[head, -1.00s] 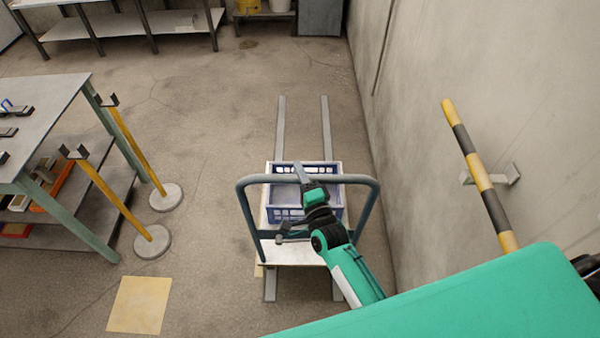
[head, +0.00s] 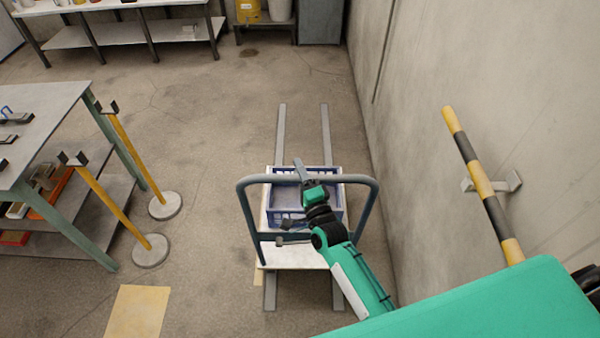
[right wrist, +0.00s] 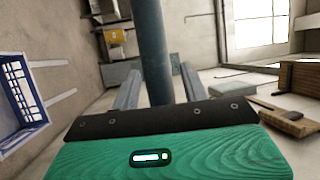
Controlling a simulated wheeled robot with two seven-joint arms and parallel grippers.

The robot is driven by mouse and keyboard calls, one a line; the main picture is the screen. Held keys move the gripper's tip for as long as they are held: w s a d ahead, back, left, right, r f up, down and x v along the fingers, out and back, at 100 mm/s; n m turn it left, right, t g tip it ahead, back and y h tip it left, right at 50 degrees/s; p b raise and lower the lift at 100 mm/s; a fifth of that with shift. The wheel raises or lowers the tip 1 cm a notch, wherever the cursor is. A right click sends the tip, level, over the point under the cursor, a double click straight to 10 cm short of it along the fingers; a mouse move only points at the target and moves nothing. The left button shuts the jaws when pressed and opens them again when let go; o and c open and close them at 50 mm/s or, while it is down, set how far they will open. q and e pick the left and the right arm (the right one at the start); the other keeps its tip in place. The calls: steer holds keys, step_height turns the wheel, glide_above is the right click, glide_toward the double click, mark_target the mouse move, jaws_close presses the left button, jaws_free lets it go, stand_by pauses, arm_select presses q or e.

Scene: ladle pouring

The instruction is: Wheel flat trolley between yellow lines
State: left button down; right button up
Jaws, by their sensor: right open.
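The flat trolley (head: 291,257) stands on the floor at lower centre, a pale deck with a grey-blue hoop handle (head: 350,180). A blue crate (head: 325,222) sits on its deck. Two long strips (head: 281,130) run away beneath and beyond the trolley; they look grey, not yellow. My right gripper (head: 301,176) is at the top bar of the handle, over the crate. In the right wrist view the handle bar (right wrist: 152,45) passes between the open fingers of my right gripper (right wrist: 158,88); contact is not clear. My left gripper is out of view.
A concrete wall (head: 420,190) with a yellow-black striped bar (head: 484,188) is close on the right. Two yellow posts (head: 127,145) on round bases and a table (head: 40,115) stand left. A yellow floor patch (head: 138,311) lies front left. Floor beyond the trolley is clear.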

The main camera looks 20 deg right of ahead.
steer(key=b+v, duration=0.3)
steer(key=v, duration=1.1)
steer(key=shift+w, duration=0.1)
steer(key=s+f+n+g, duration=0.3)
steer(key=f, duration=0.9)
steer(key=s+d+f+n+g, duration=0.1)
steer(key=s+f+n+g, duration=0.25)
steer(key=f, duration=0.75)
steer(key=s+f+n+g, duration=0.3)
steer(key=s+f, duration=0.1)
steer(key=f, duration=0.8)
steer(key=s+d+f+n+g, duration=0.2)
steer(key=s+f, duration=0.4)
steer(key=s, duration=0.3)
steer(key=s+d+f+n+g+h, duration=0.1)
steer(key=s+d+f+n+g, duration=0.2)
steer(key=s+f, duration=0.4)
steer(key=s+d+f+n+g+h, duration=0.1)
steer(key=s+d+f+n+g, duration=0.1)
steer(key=s+f, duration=0.5)
steer(key=s+n+g, duration=0.1)
steer(key=s+g, duration=0.1)
steer(key=s, duration=0.4)
steer(key=shift+d+f+n, duration=0.15)
steer(key=shift+d+n, duration=0.2)
